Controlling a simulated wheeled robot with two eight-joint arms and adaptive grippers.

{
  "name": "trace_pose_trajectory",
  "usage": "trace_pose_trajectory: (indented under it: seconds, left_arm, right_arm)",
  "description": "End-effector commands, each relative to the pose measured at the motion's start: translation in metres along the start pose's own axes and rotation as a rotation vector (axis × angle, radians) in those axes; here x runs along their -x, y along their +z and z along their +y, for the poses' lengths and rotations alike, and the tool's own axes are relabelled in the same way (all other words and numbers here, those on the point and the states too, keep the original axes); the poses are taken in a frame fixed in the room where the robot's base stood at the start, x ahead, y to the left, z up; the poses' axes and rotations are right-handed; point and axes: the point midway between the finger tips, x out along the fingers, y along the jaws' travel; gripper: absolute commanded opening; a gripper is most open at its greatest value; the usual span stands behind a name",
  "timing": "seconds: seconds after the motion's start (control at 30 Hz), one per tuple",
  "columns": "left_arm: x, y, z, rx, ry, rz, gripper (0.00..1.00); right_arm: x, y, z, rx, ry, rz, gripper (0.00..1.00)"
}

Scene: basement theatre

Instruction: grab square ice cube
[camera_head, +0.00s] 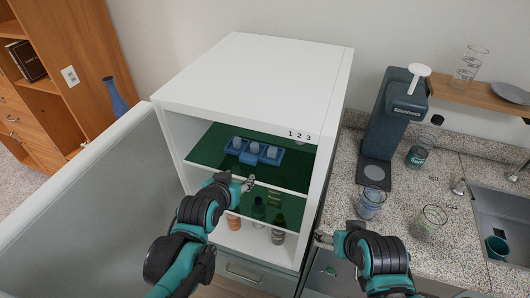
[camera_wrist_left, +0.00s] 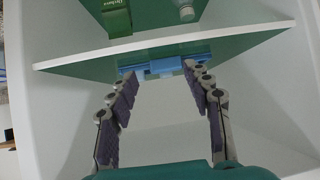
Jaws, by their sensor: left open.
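A blue ice tray (camera_head: 262,160) sits on the upper green shelf inside the open white fridge. Pale ice cubes (camera_head: 254,147) show in it; they are too small for me to tell which is square. My left gripper (camera_head: 247,184) is at the fridge opening, in front of and apart from the tray. In the left wrist view the left gripper (camera_wrist_left: 160,80) is open and empty, with the blue tray (camera_wrist_left: 164,66) beyond its fingers; the cubes do not show clearly there. My right gripper (camera_head: 322,238) is outside the fridge by the counter's edge, and its fingers are too small to read.
The fridge door (camera_head: 85,215) stands open on the left. Several bottles (camera_head: 258,210) stand on the lower shelf. The counter at right holds a dark drink machine (camera_head: 388,120), a glass (camera_head: 371,203) and another glass (camera_head: 429,222), beside a sink (camera_head: 500,213).

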Motion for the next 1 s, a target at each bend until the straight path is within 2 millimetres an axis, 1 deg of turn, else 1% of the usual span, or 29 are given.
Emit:
trace_pose_trajectory:
  seconds: [0.03, 0.1, 0.2, 0.3, 0.4, 0.67, 0.8, 0.9, 1.0]
  left_arm:
    - [-0.017, -0.012, 0.012, -0.016, 0.023, 0.048, 0.5]
    - [-0.035, -0.026, 0.026, -0.032, 0.047, 0.111, 0.5]
    - [-0.052, -0.038, 0.041, -0.046, 0.07, 0.178, 0.5]
    - [-0.061, -0.044, 0.049, -0.053, 0.083, 0.218, 0.5]
    - [-0.07, -0.047, 0.053, -0.057, 0.088, 0.234, 0.5]
    - [-0.101, -0.052, 0.056, -0.056, 0.088, 0.235, 0.5]
    - [-0.124, -0.055, 0.058, -0.056, 0.087, 0.235, 0.5]
    - [-0.135, -0.059, 0.059, -0.057, 0.087, 0.235, 0.5]
    - [-0.14, -0.061, 0.059, -0.057, 0.087, 0.235, 0.5]
  right_arm:
    - [0.0, 0.0, 0.0, 0.0, 0.0, 0.0, 0.78]
    - [0.0, 0.0, 0.0, 0.0, 0.0, 0.0, 0.78]
    - [0.0, 0.0, 0.0, 0.0, 0.0, 0.0, 0.78]
    - [0.0, 0.0, 0.0, 0.0, 0.0, 0.0, 0.78]
    - [-0.002, 0.002, 0.0, 0.0, 0.0, 0.0, 0.78]
    - [-0.013, 0.009, 0.0, 0.0, 0.0, 0.0, 0.78]
    - [-0.022, 0.015, 0.0, 0.0, 0.0, 0.0, 0.78]
    - [-0.024, 0.017, 0.0, 0.0, 0.0, 0.0, 0.78]
    - [-0.025, 0.018, 0.0, 0.0, 0.0, 0.0, 0.78]
